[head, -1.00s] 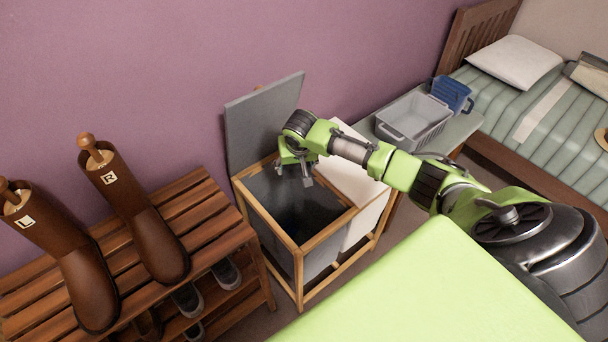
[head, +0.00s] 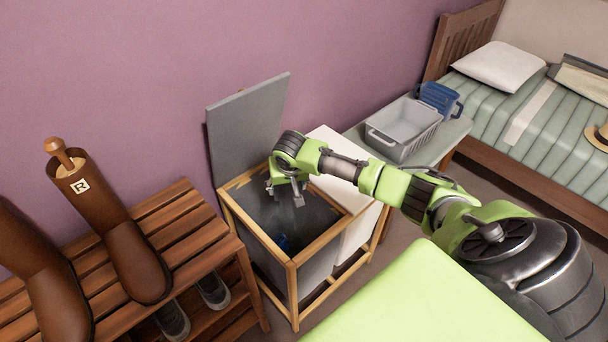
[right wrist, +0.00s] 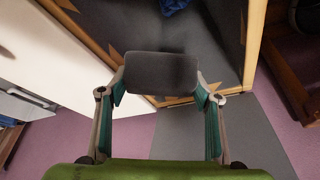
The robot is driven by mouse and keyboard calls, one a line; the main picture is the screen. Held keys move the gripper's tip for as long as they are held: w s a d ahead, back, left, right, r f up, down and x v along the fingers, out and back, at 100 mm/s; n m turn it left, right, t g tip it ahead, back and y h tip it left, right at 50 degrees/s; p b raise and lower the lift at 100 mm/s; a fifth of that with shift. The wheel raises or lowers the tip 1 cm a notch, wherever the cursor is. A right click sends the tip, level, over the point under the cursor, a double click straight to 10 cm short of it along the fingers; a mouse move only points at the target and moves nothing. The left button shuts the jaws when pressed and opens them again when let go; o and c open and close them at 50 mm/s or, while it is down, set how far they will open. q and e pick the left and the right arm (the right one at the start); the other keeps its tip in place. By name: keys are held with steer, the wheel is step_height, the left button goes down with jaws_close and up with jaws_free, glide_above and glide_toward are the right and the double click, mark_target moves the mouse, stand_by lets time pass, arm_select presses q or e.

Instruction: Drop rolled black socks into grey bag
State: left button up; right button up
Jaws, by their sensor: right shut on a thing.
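The rolled black socks (right wrist: 160,72) are a dark rounded bundle between the two fingers of my right gripper in the right wrist view. My right gripper (head: 284,194) is shut on them, over the grey bag's opening near its back edge. The socks are hard to make out against the dark bag in the head view. The grey bag (head: 316,272) hangs in the left half of a wooden-framed hamper, with its grey lid (head: 247,122) standing open against the wall. A small blue thing (head: 284,243) lies inside the bag and also shows in the right wrist view (right wrist: 174,5). My left gripper is out of view.
The hamper's right half has a closed white lid (head: 335,170). A bench with a grey basket (head: 402,130) and blue basket (head: 440,98) stands right of it. A wooden shoe rack (head: 185,235) with brown boots (head: 120,235) stands left. A bed is at far right.

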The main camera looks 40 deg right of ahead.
steer(key=o, duration=1.1)
steer(key=shift+r, duration=0.15)
steer(key=v, duration=1.2)
steer(key=shift+a, duration=0.1)
